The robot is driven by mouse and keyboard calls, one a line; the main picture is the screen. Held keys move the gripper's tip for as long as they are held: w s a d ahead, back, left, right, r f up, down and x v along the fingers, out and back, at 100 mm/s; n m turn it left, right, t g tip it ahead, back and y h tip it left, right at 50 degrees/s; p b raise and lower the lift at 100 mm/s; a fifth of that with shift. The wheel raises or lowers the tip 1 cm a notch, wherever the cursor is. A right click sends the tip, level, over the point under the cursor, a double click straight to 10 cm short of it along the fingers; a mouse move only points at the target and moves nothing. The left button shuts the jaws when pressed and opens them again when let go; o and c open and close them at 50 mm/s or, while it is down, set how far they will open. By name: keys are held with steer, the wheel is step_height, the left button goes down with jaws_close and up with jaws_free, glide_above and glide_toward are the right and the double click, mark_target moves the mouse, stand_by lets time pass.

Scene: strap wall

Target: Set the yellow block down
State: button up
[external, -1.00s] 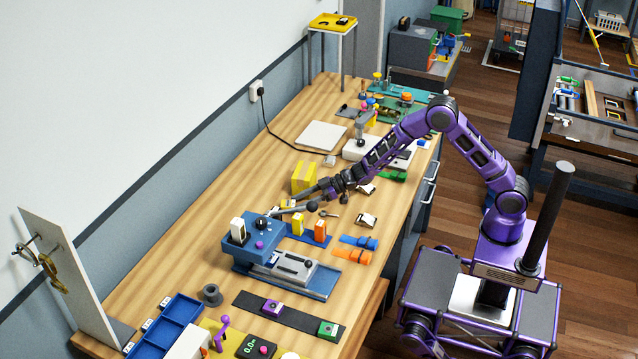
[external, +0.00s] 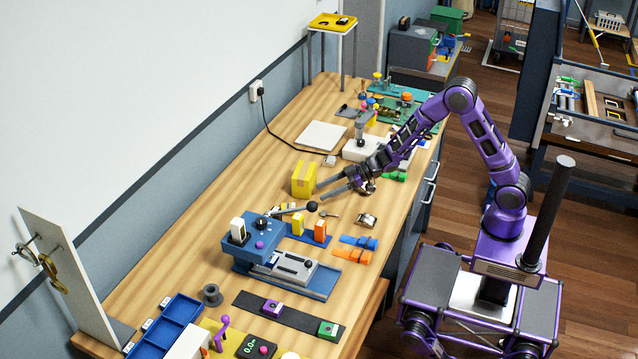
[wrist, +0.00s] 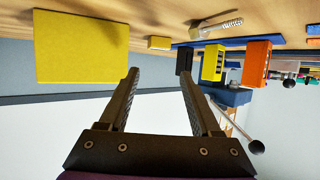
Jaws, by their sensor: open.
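A small yellow block (external: 290,206) rests on the wooden bench, behind the dark-knobbed lever of the blue machine. It also shows in the wrist view (wrist: 159,43), where the scene appears upside down, on the bench beyond the gap between my fingertips. My gripper (external: 319,192) is open and empty, above the bench to the right of the block and apart from it. In the wrist view both fingers (wrist: 160,76) are spread with nothing between them.
A larger yellow box (external: 303,178) stands close to my fingertips. A yellow upright piece (external: 298,225) and an orange one (external: 320,232) stand on a blue mat. Bare bench lies left of the box.

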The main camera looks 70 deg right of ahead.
steer(key=shift+v, duration=1.35)
steer(key=shift+w+r, duration=0.1)
